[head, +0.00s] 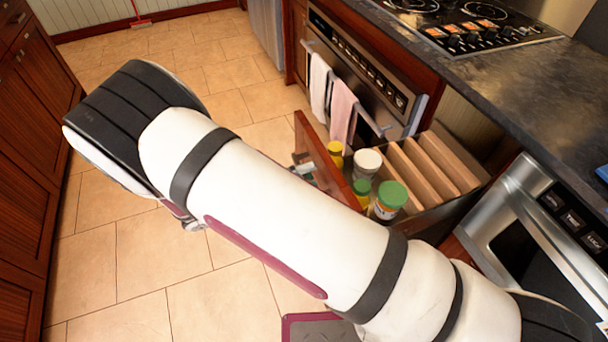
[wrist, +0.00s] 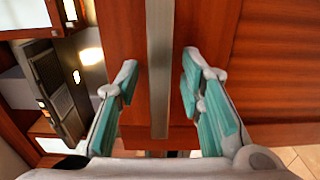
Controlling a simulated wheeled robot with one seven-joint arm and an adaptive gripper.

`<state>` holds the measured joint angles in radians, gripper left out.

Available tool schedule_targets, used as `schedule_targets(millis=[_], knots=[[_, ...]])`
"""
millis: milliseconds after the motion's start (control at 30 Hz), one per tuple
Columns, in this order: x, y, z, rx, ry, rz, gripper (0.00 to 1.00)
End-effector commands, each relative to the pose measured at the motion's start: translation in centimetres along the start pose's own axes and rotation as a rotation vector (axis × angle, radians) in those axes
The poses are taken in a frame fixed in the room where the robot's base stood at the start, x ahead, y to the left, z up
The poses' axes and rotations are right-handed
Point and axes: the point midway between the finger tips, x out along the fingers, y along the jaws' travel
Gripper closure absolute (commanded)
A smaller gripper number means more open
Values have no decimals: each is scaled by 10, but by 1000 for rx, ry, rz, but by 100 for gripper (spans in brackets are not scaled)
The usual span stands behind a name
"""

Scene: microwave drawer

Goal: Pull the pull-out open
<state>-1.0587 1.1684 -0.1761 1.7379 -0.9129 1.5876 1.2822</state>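The pull-out is a narrow wooden-fronted drawer standing out from the counter in the head view. Its reddish-brown front panel (head: 335,170) is partly hidden behind my arm. Inside it are several jars and wooden dividers (head: 432,165). In the wrist view, a long metal bar handle (wrist: 160,30) runs down the wooden front (wrist: 222,40). My gripper (wrist: 160,68) is open, with one teal-padded finger on each side of the handle. Small gaps show between fingers and bar. In the head view my gripper is mostly hidden by my arm.
An oven with two hanging towels (head: 342,105) is behind the pull-out, and a steel microwave drawer (head: 530,225) is at right. The dark countertop (head: 500,75) runs above them. Wooden cabinets (head: 30,150) line the left. Tiled floor (head: 130,250) between is clear.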

Motion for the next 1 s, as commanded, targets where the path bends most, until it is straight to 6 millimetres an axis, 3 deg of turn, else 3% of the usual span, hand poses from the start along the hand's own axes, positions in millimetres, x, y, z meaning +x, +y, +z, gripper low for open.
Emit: schedule_targets(millis=[167, 600, 800, 1000], knots=[[-23, 0, 0, 2, 4, -2, 65], [-104, -1, 0, 1, 3, -2, 65], [-118, -1, 0, -1, 2, -1, 65], [-119, -1, 0, -1, 1, -1, 65]])
